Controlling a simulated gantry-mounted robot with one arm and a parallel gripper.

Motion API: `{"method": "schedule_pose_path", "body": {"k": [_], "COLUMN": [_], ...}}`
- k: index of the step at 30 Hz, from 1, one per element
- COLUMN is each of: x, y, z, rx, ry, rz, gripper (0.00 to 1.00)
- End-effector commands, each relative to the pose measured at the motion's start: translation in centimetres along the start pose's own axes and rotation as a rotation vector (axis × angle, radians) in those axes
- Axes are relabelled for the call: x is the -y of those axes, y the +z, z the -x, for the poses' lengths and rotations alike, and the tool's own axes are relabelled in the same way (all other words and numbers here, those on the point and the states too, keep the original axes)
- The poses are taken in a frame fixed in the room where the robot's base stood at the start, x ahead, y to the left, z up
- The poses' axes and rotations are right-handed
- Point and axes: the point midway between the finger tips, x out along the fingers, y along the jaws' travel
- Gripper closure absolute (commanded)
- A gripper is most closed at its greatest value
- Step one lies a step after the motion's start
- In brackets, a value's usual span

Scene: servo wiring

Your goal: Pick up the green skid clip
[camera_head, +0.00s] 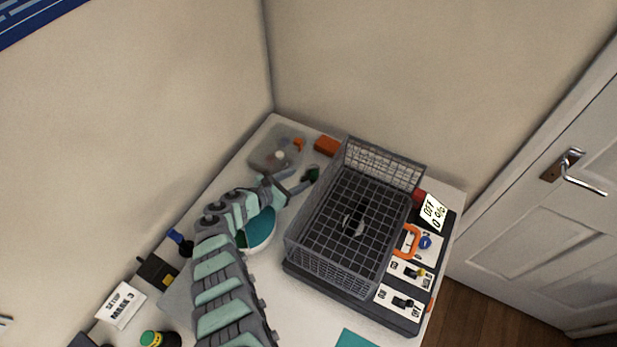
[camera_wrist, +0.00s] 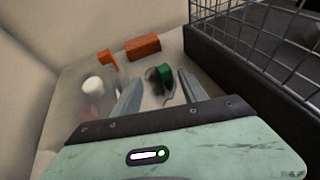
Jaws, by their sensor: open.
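The green skid clip (camera_wrist: 160,73) lies on the white table in the wrist view, beyond my fingertips and roughly in line with the gap between them. A dark loop or wire-like part shows beside it. In the head view, a small dark green thing at the end of my arm appears to be the clip (camera_head: 313,172). My gripper (camera_wrist: 158,84) is open, with its two grey fingers apart and nothing held between them. In the head view my gripper (camera_head: 303,183) reaches toward the clip from the left. I cannot tell the exact height of the fingers above the table.
A wire mesh cage (camera_head: 350,215) on a dark base stands right of my gripper, its wall close by. An orange block (camera_wrist: 143,47) lies behind the clip. A clear tray (camera_head: 262,160) with an orange piece and a white knob is on the left.

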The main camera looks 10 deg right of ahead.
Motion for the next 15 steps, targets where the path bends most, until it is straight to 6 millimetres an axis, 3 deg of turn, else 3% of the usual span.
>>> {"method": "schedule_pose_path", "body": {"k": [3, 11, 15], "x": [0.1, 0.2, 0.5], "y": [-0.6, -0.4, -0.9], "z": [-2.2, -4.0, -6.0], "rx": [0.0, -0.001, -0.001], "ry": [-0.002, -0.002, -0.003], "rz": [-0.001, 0.0, 0.0], "gripper": [0.49, 0.49, 0.49]}}
